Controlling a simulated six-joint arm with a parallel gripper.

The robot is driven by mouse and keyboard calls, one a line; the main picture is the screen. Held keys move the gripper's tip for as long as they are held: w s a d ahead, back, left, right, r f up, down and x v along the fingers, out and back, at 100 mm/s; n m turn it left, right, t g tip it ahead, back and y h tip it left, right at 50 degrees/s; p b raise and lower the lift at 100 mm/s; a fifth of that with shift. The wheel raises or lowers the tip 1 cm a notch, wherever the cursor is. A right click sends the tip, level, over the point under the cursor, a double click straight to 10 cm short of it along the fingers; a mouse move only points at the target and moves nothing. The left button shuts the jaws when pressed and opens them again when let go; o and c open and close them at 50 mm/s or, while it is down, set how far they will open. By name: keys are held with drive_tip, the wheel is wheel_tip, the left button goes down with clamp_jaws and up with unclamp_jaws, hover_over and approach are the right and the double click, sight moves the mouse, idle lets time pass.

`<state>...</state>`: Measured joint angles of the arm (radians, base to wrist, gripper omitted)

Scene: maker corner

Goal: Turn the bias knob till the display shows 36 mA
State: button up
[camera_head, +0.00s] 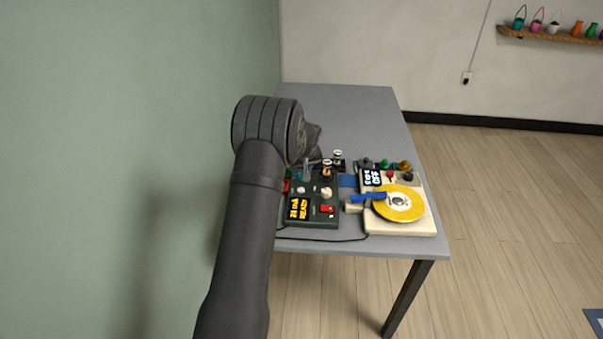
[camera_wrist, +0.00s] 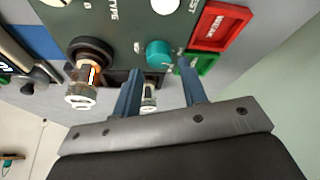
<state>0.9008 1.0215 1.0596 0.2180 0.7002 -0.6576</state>
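The dark green tester box (camera_head: 322,214) stands on the grey table. Its amber display (camera_head: 298,208) shows a mA value above READY; the digits are small, perhaps 28. A teal knob (camera_wrist: 159,53) sits at the box's edge in the wrist view; its label is not readable, so I cannot confirm it is the bias knob. My gripper (camera_wrist: 161,68) is open, its two blue-grey fingertips on either side of the knob. I cannot tell whether they touch it. In the head view my gripper (camera_head: 309,163) is partly hidden by my wrist.
A glowing tube (camera_wrist: 84,82) stands in a socket left of the fingers in the wrist view. Red (camera_wrist: 221,27) and green (camera_wrist: 204,63) plates lie to the right. A cream turntable-like device (camera_head: 424,224) with a yellow disc (camera_head: 408,210) stands right of the box. The table's back (camera_head: 350,105) is clear.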

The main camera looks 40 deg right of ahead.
sight(301, 174)
drive_tip(key=shift+x, duration=1.55)
drive_tip(key=c, duration=0.7)
